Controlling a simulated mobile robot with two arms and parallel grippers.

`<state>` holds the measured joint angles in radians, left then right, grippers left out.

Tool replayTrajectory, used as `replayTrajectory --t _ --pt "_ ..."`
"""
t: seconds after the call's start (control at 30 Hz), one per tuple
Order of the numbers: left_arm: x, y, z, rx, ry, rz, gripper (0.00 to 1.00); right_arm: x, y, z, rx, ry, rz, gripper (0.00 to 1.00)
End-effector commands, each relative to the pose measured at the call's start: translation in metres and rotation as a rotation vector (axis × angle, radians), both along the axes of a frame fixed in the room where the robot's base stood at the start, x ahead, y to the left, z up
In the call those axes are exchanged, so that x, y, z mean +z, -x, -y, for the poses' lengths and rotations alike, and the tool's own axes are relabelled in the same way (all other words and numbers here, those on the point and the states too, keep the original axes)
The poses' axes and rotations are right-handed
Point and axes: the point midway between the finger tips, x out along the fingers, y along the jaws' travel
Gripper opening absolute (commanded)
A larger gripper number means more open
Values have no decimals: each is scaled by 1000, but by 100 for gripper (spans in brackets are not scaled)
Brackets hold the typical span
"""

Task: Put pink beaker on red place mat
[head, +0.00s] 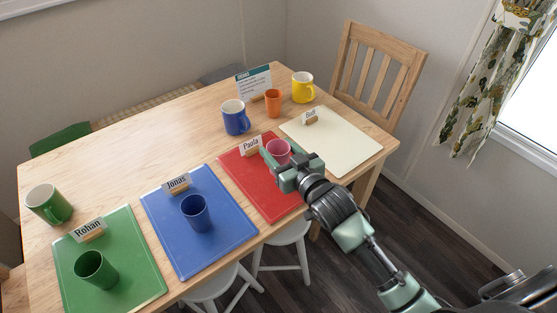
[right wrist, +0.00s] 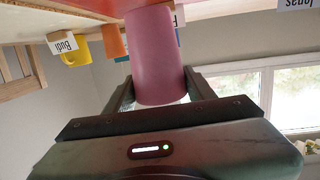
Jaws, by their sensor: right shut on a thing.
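The pink beaker (head: 278,150) is upright over the back right part of the red place mat (head: 254,184). My right gripper (head: 277,160) is shut on the beaker, reaching in from the front right. In the right wrist view, which is upside down, the pink beaker (right wrist: 160,60) sits between the two fingers (right wrist: 158,90). Its base is close to the red mat (right wrist: 208,8); I cannot tell whether they touch. My left gripper is not in view.
A "Paula" name card (head: 251,146) stands at the red mat's back edge, left of the beaker. The blue mug (head: 235,118), orange beaker (head: 272,103) and yellow mug (head: 303,88) stand behind. The cream mat (head: 335,145) holds no beaker. The red mat's front is clear.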

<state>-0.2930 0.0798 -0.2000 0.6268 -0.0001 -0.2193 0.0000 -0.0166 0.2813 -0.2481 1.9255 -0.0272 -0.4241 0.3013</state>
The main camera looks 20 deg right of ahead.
Motion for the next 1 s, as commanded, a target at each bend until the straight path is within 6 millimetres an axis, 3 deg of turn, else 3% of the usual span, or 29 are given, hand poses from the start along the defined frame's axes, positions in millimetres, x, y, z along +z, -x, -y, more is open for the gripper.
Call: replayTrajectory --t 0.1,0.2,0.63,0.67,0.7,1.0 --pt "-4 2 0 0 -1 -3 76 -23 0 0 -1 -1 -5 15" --pt "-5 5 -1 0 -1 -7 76 -33 0 0 0 -1 -4 15" --pt "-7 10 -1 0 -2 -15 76 -39 0 0 0 -1 -2 15" --pt "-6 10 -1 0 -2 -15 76 -38 0 0 0 -1 -2 63" --pt "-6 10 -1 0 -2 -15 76 -38 0 0 0 -1 -2 74" --pt "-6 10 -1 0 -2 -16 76 -37 0 0 0 -1 -2 76"
